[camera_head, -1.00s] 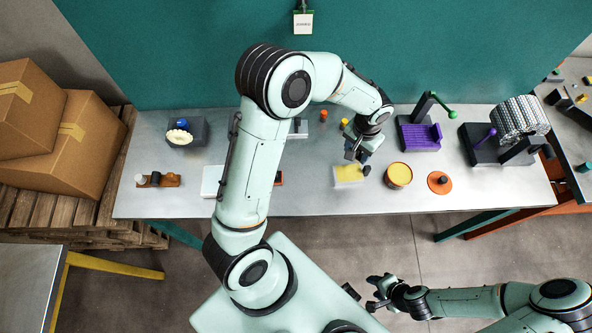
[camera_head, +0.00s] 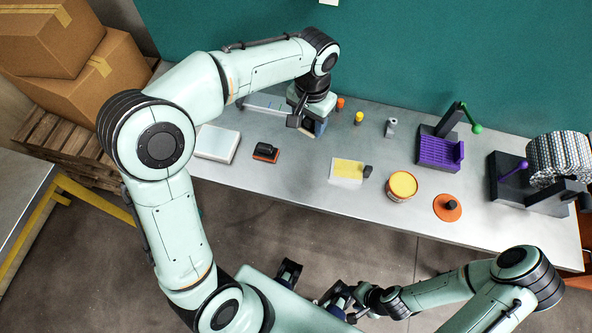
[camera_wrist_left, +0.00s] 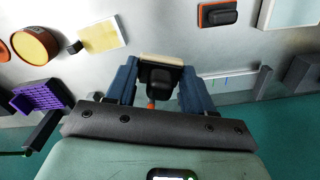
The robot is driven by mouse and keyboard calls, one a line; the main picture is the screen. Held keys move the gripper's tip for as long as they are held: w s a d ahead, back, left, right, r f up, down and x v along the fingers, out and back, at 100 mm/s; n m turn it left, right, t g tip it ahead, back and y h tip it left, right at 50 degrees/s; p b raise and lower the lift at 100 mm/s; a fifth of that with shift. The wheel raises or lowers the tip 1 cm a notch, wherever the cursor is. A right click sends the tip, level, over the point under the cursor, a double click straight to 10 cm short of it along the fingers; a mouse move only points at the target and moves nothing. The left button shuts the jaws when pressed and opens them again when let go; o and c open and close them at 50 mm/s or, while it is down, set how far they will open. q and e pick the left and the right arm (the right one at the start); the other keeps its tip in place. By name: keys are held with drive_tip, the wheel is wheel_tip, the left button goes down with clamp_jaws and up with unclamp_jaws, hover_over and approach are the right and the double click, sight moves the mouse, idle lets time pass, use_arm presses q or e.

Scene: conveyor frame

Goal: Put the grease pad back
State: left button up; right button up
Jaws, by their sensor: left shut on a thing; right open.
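My left gripper (camera_head: 305,128) is shut on a black-handled pad with a cream face (camera_wrist_left: 160,76), seen between its blue-grey fingers in the left wrist view. In the head view the gripper and wrist mostly hide this pad. The gripper is over the back left part of the table, beside a pale flat plate (camera_head: 264,103), which shows in the left wrist view as a strip (camera_wrist_left: 232,76). I cannot tell whether the pad touches anything. My right gripper (camera_head: 335,294) is open and empty in front of the table, low in the head view.
A black-handled orange pad (camera_head: 265,152) and a white block (camera_head: 217,144) lie front left. A yellow sheet (camera_head: 347,171), a yellow-topped tin (camera_head: 401,186) and an orange disc (camera_head: 447,207) lie to the right. Small orange (camera_head: 340,103) and yellow (camera_head: 358,118) pieces stand near the gripper.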

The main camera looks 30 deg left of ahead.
use_arm(q)
wheel_tip(320, 180, up, 4)
drive_tip(key=s+b, duration=0.1)
drive_tip(key=s, duration=0.2)
drive_tip(key=b, duration=0.3)
hover_over(298, 165)
wheel_tip(298, 165, down, 14)
drive_tip(key=shift+s+r, duration=0.1)
drive_tip(key=shift+r, duration=0.05)
drive_tip(key=shift+f+b, duration=0.3)
drive_tip(key=shift+f, duration=2.1)
use_arm(e)
drive_tip(key=shift+s+f, duration=0.2)
drive_tip(key=shift+f, duration=1.25)
drive_tip(key=shift+s+f, duration=0.15)
drive_tip(key=shift+f, duration=1.3)
use_arm(q)
drive_tip(key=shift+f, duration=0.25)
drive_tip(key=o, duration=1)
use_arm(e)
drive_tip(key=shift+f, duration=0.1)
use_arm(q)
drive_tip(key=shift+r, duration=0.15)
